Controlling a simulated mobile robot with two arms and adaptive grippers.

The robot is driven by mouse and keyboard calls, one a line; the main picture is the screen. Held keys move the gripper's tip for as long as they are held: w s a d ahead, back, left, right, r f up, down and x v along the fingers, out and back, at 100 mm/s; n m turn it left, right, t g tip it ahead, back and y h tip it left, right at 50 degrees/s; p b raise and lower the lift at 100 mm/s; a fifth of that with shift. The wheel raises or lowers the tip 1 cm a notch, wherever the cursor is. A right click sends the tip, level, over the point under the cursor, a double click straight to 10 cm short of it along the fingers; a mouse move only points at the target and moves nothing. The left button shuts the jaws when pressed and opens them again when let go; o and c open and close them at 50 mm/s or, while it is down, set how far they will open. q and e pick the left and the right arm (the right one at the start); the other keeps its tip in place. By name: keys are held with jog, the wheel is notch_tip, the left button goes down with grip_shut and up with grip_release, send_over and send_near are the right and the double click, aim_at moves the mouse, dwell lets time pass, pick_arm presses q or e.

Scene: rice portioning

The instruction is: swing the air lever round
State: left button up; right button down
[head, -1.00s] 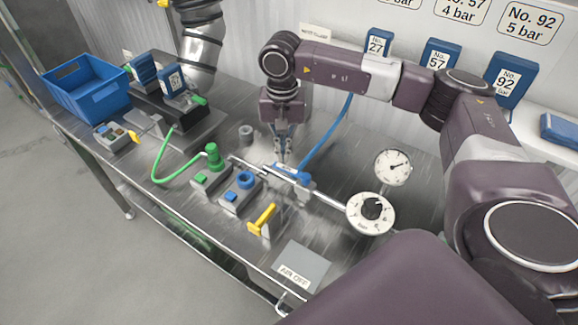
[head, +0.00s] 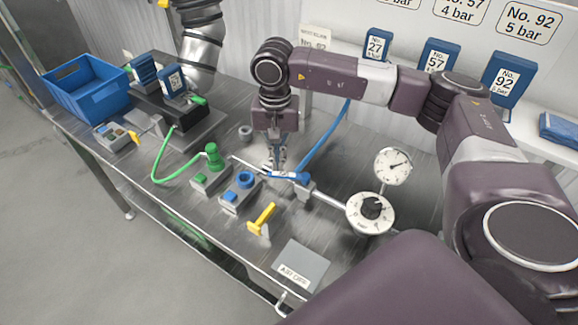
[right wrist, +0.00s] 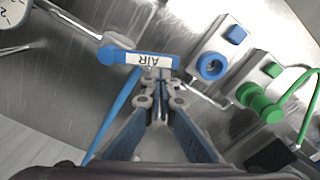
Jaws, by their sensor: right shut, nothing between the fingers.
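The air lever (head: 290,176) is a blue handle on the metal pipe, just left of the dial. In the right wrist view the lever (right wrist: 140,58) shows a white AIR label and lies nearly crosswise. My right gripper (head: 275,167) points down beside the lever's left end, on its far side. In the right wrist view my right gripper's fingertips (right wrist: 158,78) are together, empty, and right against the lever's edge. I cannot tell for certain whether they touch. My left gripper is not in view.
A round dial with a black knob (head: 371,208) and a gauge (head: 393,166) stand right of the lever. A blue hose (head: 326,140) runs behind.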

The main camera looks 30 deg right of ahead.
jog(key=shift+a+f, duration=0.15)
jog(key=shift+f, duration=0.05)
jog(key=shift+s+a+r, duration=0.2)
jog(key=shift+s+a, duration=0.35)
jog(key=shift+a, duration=0.25)
jog(key=shift+s, duration=0.1)
jog(key=shift+s+a, duration=0.3)
jog(key=shift+s, duration=0.2)
jog(key=shift+s+a, duration=0.25)
jog(key=shift+s, duration=0.2)
jog(key=shift+f, duration=0.1)
